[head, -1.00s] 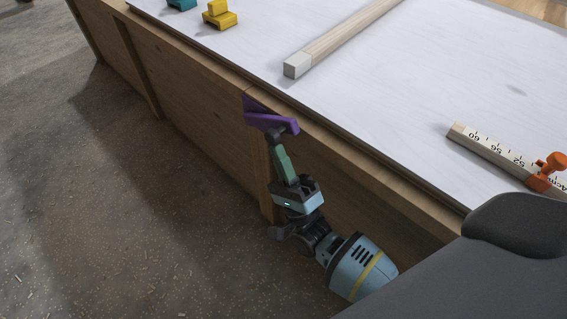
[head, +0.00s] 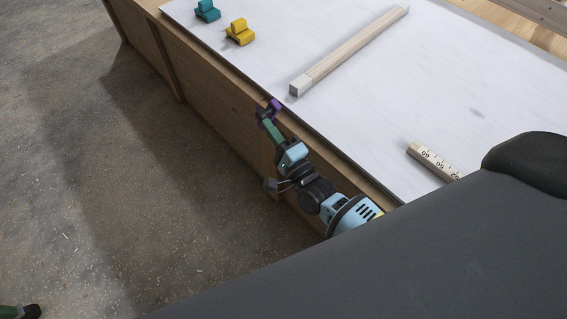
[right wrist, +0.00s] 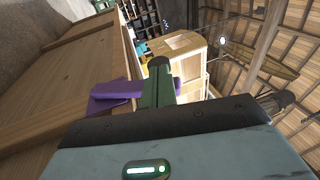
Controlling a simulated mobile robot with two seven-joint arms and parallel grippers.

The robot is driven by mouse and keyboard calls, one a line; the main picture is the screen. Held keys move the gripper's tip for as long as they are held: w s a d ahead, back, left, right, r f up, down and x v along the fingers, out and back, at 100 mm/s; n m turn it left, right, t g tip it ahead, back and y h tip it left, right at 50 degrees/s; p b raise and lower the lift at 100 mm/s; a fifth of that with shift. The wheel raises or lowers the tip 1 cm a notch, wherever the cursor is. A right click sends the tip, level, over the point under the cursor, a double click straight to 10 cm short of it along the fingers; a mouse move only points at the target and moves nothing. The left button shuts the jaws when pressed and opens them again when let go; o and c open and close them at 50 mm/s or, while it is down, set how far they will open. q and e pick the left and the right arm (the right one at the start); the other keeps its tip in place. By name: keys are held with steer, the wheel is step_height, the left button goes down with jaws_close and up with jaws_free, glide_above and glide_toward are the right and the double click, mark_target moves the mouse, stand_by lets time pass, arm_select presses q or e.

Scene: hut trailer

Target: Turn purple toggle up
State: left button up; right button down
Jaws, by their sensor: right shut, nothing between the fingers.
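The purple toggle (head: 274,104) is at the upper edge of the table's wooden side, partly hidden by my right gripper. Its visible part reaches about the height of the white top. My right gripper (head: 264,114) is shut and empty, its fingertips close against the toggle. A green and dark tip of my left gripper (head: 22,312) shows at the bottom left corner, mostly out of view.
A yellow toggle-like piece (head: 240,32) and a teal one (head: 207,11) sit on the white tabletop (head: 420,90). A wooden bar (head: 350,50) and a ruler (head: 434,161) lie there too. The concrete floor (head: 130,220) beside the table is clear.

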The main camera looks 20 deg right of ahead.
mark_target(262, 117)
steer(key=w+r+g+p, duration=0.1)
steer(key=w+a+r+g+p, duration=0.1)
steer(key=p, duration=0.1)
steer(key=shift+w+r+h, duration=0.25)
steer(key=shift+w+h, duration=0.05)
steer(key=shift+w, duration=0.1)
steer(key=shift+x, duration=1.2)
steer(key=shift+a+r, duration=0.2)
steer(key=shift+r, duration=0.15)
steer(key=shift+w+r, duration=0.15)
steer(key=shift+r, duration=0.1)
steer(key=shift+p, duration=0.3)
